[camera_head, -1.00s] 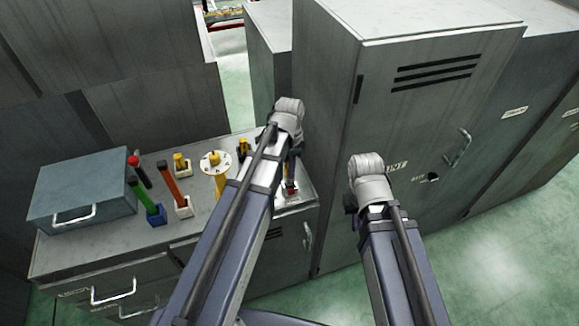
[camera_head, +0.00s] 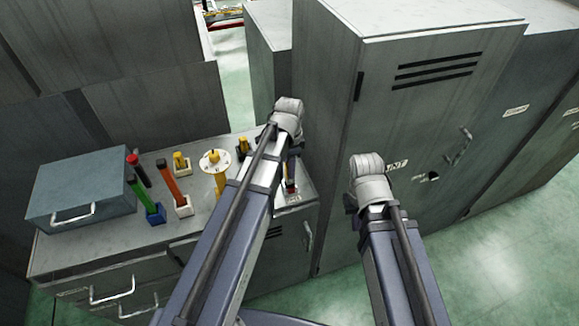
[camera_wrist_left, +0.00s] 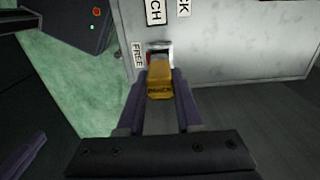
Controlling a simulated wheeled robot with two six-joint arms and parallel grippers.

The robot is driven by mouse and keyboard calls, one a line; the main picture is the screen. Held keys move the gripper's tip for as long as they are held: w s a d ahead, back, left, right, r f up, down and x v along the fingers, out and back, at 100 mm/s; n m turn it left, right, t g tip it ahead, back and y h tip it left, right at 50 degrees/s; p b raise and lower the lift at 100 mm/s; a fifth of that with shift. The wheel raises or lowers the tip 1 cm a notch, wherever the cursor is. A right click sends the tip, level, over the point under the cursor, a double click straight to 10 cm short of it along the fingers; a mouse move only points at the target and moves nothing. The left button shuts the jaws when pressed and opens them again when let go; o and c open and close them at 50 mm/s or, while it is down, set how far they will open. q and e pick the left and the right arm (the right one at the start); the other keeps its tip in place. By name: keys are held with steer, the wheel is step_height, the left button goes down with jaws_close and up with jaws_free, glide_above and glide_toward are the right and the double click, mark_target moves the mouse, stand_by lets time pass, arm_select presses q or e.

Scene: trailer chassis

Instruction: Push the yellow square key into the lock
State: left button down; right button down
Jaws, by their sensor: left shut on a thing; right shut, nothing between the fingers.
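The yellow square key (camera_wrist_left: 159,82) is between the fingers of my left gripper (camera_wrist_left: 160,105) in the left wrist view, with dark lettering on its near end. Its far end is at the lock (camera_wrist_left: 158,46), a small opening with a red patch in a light grey panel, beside a "FREE" label. I cannot tell how deep the key sits. In the head view my left gripper (camera_head: 291,165) is over the right end of the bench, mostly behind its arm, and the key is hidden there. My right gripper (camera_head: 350,204) is shut and empty before the tall locker, its fingers mostly hidden.
The bench top (camera_head: 120,230) holds a blue-grey box (camera_head: 85,188), a green-handled piece (camera_head: 140,192), an orange one (camera_head: 171,182), a round white dial (camera_head: 215,161) and small yellow pieces. The tall grey locker (camera_head: 420,120) stands close to the right of my left gripper.

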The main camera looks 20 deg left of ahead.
arm_select(q)
steer(key=shift+f+b, duration=1.85)
steer(key=shift+b, duration=0.05)
steer(key=c, duration=0.5)
jaws_free()
steer(key=shift+r, duration=0.1)
step_height(320, 180, up, 8)
steer(key=p, duration=0.8)
steer(key=shift+f, duration=0.2)
steer(key=s+d+f+n+y+b, duration=0.1)
steer(key=s+d+f+n+b, duration=0.2)
steer(key=s+d+n, duration=0.4)
steer(key=shift+s+d+f+b, duration=0.5)
steer(key=shift+s+d, duration=1.2)
steer(key=shift+s, duration=1.95)
